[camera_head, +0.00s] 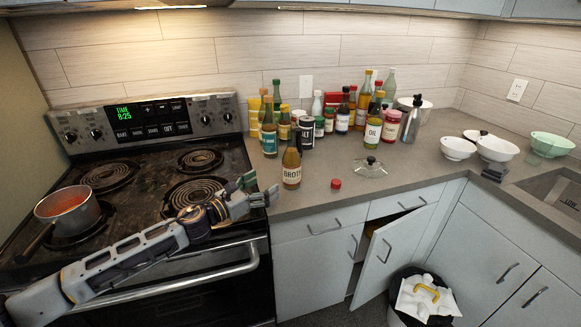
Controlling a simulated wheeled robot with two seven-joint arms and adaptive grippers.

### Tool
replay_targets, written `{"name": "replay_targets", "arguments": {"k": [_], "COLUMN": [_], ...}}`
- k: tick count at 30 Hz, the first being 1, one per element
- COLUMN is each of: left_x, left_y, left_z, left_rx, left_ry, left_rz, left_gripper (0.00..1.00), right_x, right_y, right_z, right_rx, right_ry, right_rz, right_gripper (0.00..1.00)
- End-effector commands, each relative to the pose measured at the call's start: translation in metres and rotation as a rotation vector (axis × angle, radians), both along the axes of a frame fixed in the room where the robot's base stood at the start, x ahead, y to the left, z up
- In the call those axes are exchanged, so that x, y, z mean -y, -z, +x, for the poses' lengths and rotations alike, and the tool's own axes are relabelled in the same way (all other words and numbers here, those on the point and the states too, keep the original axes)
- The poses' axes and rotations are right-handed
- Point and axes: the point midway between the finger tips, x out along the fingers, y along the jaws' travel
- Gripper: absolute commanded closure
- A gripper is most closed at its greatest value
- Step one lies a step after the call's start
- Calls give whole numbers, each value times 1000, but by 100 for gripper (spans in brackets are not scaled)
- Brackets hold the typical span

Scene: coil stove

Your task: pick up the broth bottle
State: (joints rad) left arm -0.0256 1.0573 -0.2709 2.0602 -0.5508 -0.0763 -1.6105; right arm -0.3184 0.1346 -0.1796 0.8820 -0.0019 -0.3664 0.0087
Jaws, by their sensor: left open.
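The broth bottle (291,172) stands upright near the front edge of the counter, just right of the stove. It has a dark neck, an amber body and a white label reading BROTH. My left gripper (262,187) is over the right front of the stove, at the counter's edge. Its fingers are open, point right toward the bottle and stay a little left of it, with nothing between them. My right gripper is not in view.
A red cap (336,184) and a glass lid (370,168) lie right of the bottle. Several bottles and jars crowd behind it. A cabinet door (393,256) hangs open below, beside a bin (424,297).

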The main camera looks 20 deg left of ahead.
Motion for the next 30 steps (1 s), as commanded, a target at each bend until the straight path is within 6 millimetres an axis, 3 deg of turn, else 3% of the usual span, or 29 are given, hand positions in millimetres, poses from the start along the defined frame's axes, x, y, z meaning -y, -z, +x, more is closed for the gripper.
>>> {"name": "replay_targets", "arguments": {"k": [15,30], "left_x": [1,9], "left_y": [0,-1], "left_z": [1,18], "left_rx": [0,1], "left_ry": [0,0], "left_rz": [1,0], "left_gripper": [18,18], "right_x": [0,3], "right_y": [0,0], "right_z": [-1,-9], "right_rx": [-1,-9], "right_ry": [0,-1], "right_rz": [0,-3], "right_gripper": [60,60]}}
